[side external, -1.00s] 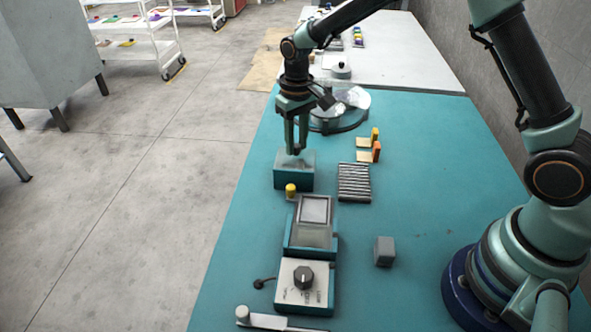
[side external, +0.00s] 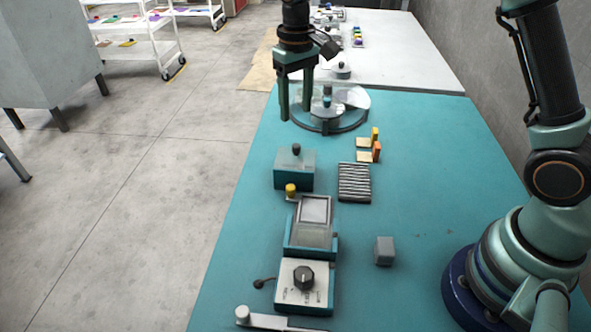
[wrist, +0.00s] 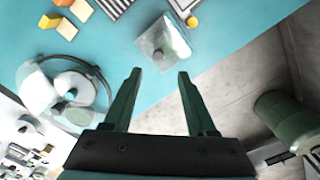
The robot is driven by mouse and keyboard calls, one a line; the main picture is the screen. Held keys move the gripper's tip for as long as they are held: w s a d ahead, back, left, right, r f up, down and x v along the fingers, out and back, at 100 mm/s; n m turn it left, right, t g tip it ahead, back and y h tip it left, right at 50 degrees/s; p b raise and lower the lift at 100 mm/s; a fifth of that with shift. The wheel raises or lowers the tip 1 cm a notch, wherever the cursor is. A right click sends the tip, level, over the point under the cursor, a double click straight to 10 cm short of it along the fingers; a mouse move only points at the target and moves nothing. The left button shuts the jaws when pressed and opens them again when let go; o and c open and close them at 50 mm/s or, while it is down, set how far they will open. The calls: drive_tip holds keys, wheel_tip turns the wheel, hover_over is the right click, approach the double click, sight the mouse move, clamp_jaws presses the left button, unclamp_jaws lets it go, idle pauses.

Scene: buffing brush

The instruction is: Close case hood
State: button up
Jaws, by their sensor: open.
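A teal box with a grey top (side external: 294,172) and a dark knob (side external: 296,149) stands at the table's left edge; it also shows in the wrist view (wrist: 170,38). A small teal case with a framed, window-like panel (side external: 314,211) stands in front of it, beside a yellow knob (side external: 291,188). Which of these bears the case hood I cannot tell for sure. My gripper (side external: 296,112) is open and empty, fingers down, above and beyond the knobbed box, touching nothing. In the wrist view its fingertips (wrist: 160,72) are apart, with the box past them.
A round device with clear covers (side external: 332,118) stands close beyond my gripper. A ribbed block (side external: 354,182), orange and yellow pieces (side external: 376,151), a grey cube (side external: 384,251) and a dial unit (side external: 303,286) lie nearer. Table right of the ribbed block is clear.

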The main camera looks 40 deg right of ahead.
wheel_tip(320, 180, up, 2)
drive_tip(key=shift+r, duration=0.25)
drive_tip(key=s+d+r+t, duration=0.3)
drive_tip(key=s+d+r, duration=0.1)
drive_tip(key=s+r, duration=0.4)
drive_tip(key=s+d+f+t, duration=0.2)
drive_tip(key=s+d, duration=0.1)
drive_tip(key=s, duration=0.7)
drive_tip(key=shift+s+f+t, duration=0.15)
drive_tip(key=shift+s+t, duration=0.05)
drive_tip(key=shift+t, duration=0.1)
drive_tip(key=shift+d, duration=0.1)
